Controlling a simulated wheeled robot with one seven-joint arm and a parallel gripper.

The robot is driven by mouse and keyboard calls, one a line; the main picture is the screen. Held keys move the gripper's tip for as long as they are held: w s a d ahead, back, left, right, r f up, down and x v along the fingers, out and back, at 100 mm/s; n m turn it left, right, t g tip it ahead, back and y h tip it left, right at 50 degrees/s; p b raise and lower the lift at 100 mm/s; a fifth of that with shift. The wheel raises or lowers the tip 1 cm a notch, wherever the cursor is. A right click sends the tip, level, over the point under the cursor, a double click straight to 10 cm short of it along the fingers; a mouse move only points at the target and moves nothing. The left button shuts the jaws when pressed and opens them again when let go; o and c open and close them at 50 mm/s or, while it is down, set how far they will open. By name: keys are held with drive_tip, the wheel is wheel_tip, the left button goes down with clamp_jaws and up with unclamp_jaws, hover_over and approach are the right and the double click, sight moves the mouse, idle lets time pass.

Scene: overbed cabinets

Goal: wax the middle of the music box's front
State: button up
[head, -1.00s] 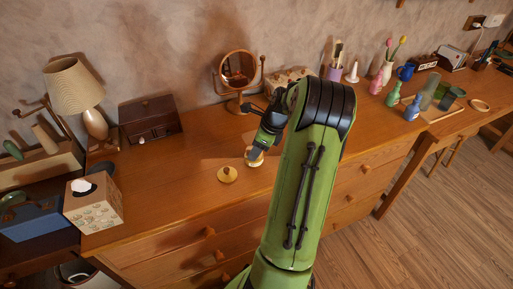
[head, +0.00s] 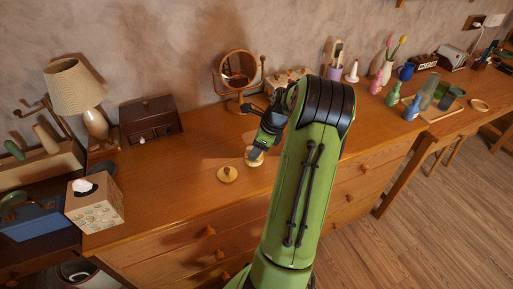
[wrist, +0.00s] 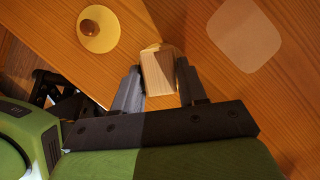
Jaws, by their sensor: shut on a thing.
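My gripper (wrist: 158,76) is shut on a pale wooden block (wrist: 154,64), held between its two fingers with its end pointing away from the wrist. No music box is certain: a dark wooden box with a slatted lid (head: 150,118) stands back left, and a pale box (head: 286,78) is partly hidden behind my arm.
A round mirror on a stand (head: 238,72) stands behind my gripper. A lamp (head: 78,88) and tissue box (head: 94,204) are at the left. Vases (head: 388,72) and cups stand right. The desktop (head: 180,190) is clear at front left. A pale rounded patch (wrist: 245,35) shows on the wood.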

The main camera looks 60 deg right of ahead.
drive_tip(key=shift+r+p, duration=3.55)
drive_tip(key=shift+p, duration=0.25)
drive_tip(key=shift+f, duration=0.1)
